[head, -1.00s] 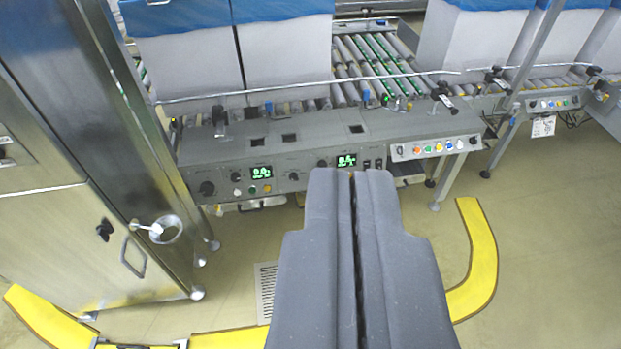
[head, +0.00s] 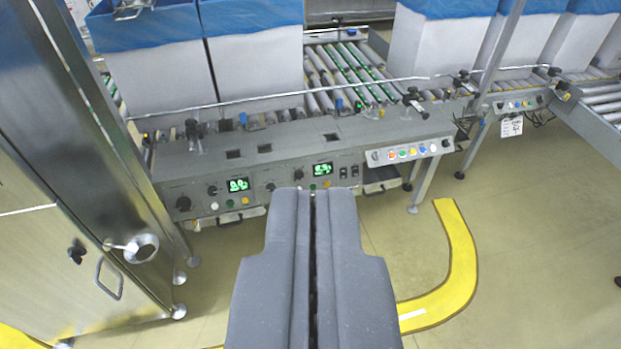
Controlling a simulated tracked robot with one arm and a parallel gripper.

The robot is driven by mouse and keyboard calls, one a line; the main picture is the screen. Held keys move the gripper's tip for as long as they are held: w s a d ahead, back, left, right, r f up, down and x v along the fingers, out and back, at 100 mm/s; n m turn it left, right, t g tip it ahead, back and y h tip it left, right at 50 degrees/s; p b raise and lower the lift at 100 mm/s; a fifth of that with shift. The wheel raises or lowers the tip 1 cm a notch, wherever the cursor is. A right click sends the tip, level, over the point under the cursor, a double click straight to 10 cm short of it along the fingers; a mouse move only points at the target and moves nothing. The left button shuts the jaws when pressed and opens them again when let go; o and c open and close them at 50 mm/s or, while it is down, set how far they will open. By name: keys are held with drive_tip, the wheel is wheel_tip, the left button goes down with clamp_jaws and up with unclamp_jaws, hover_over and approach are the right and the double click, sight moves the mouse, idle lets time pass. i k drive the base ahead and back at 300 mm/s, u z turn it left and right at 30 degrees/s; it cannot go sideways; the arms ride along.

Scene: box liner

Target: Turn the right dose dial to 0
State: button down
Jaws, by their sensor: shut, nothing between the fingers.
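The grey control panel (head: 350,145) has two green displays. The right display (head: 322,169) is lit, but its digits are blurred. Two black knobs sit left of it, one higher (head: 298,175) and one lower (head: 270,187); their labels are too small to tell which is the right dose dial. The left display (head: 238,184) seems to read 0.0, with a small knob (head: 212,190) and a larger knob (head: 183,203) to its left. My gripper (head: 314,190) is shut and empty. Its tips appear just below the right display, apart from the panel, and hide part of its lower face.
Coloured buttons (head: 413,152) line the panel's right end. White boxes with blue liners (head: 254,60) stand behind on the roller conveyor. A steel cabinet (head: 60,200) stands close at left.

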sight(298, 173)
drive_tip(key=u, duration=0.05)
drive_tip(key=k, duration=0.5)
drive_tip(key=u, duration=1.2)
drive_tip(key=i, duration=1.1)
drive_tip(key=z, duration=1.9)
drive_tip(key=i, duration=0.95)
drive_tip(key=z, duration=0.05)
